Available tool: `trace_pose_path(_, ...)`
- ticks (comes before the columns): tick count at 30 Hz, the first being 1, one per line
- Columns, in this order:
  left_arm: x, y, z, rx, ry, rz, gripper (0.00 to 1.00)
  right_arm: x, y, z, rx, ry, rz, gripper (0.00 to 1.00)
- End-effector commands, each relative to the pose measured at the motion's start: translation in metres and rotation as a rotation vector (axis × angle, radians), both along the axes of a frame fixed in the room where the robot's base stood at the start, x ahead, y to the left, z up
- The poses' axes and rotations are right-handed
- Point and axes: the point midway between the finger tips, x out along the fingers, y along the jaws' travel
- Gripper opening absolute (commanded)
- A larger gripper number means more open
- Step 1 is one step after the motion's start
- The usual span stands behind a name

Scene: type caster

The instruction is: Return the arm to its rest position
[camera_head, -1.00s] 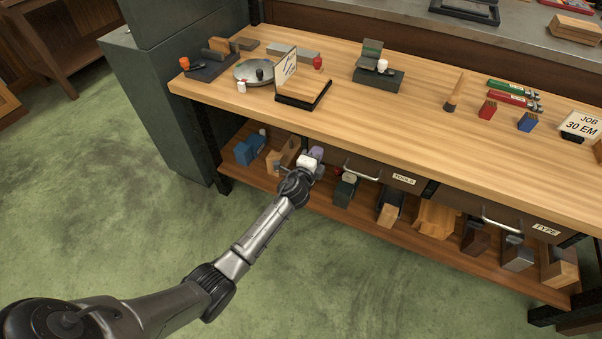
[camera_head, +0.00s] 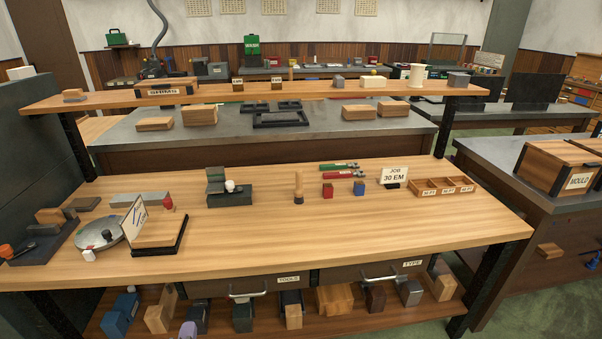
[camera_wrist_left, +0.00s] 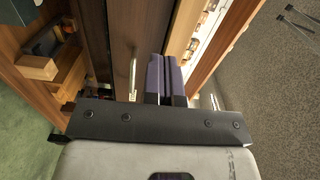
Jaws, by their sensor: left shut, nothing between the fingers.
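My left gripper (camera_head: 188,331) shows only as a small purple fingertip at the bottom edge of the head view, in front of the lower shelf. In the left wrist view its two purple fingers (camera_wrist_left: 166,78) lie together, shut and empty. They point towards the dark drawer front (camera_wrist_left: 132,30), whose metal handle (camera_wrist_left: 133,80) is just left of them in that picture. I cannot tell the exact gap between fingers and drawer. The rest of my left arm is out of the head view. My right gripper does not show.
The wooden bench (camera_head: 330,230) has drawers labelled TOOLS (camera_head: 288,280) and TYPE (camera_head: 412,264) under its top. The lower shelf holds several blocks, including a blue one (camera_head: 118,318). A mould box (camera_head: 565,170) stands on the right-hand table. Green floor shows at lower right.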

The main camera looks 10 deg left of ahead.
Motion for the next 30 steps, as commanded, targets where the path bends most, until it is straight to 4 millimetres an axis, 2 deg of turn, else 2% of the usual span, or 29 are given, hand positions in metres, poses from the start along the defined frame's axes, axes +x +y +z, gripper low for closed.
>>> trace_pose_path(4, -0.007, 0.02, -0.015, -0.151, 0.044, 0.136, 0.0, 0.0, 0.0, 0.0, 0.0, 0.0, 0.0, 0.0)
trace_pose_path(6, -0.016, 0.033, -0.024, -0.282, 0.074, 0.248, 0.0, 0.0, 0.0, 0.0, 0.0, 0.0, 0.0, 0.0)
trace_pose_path(9, -0.031, 0.043, -0.021, -0.521, 0.087, 0.409, 0.0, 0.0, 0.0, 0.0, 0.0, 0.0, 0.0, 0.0)
trace_pose_path(11, -0.04, 0.04, -0.014, -0.674, 0.095, 0.486, 0.0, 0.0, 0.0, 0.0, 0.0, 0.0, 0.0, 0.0)
trace_pose_path(14, -0.056, 0.02, 0.005, -0.922, 0.125, 0.571, 0.0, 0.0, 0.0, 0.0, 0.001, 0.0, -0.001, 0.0)
trace_pose_path(16, -0.076, -0.004, 0.023, -1.08, 0.188, 0.601, 0.0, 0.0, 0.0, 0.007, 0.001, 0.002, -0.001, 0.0)
trace_pose_path(19, -0.125, -0.048, 0.052, -1.251, 0.35, 0.607, 0.0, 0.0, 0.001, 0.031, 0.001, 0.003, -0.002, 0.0)
trace_pose_path(21, -0.161, -0.076, 0.07, -1.304, 0.465, 0.582, 0.0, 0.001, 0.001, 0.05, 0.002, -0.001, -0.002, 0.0)
trace_pose_path(24, -0.207, -0.106, 0.099, -1.342, 0.584, 0.519, 0.0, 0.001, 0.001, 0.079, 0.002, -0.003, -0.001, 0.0)
trace_pose_path(27, -0.244, -0.121, 0.116, -1.348, 0.65, 0.494, 0.0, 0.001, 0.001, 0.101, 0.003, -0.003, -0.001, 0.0)
trace_pose_path(30, -0.275, -0.128, 0.122, -1.336, 0.712, 0.519, 0.0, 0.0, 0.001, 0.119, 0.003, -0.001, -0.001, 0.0)
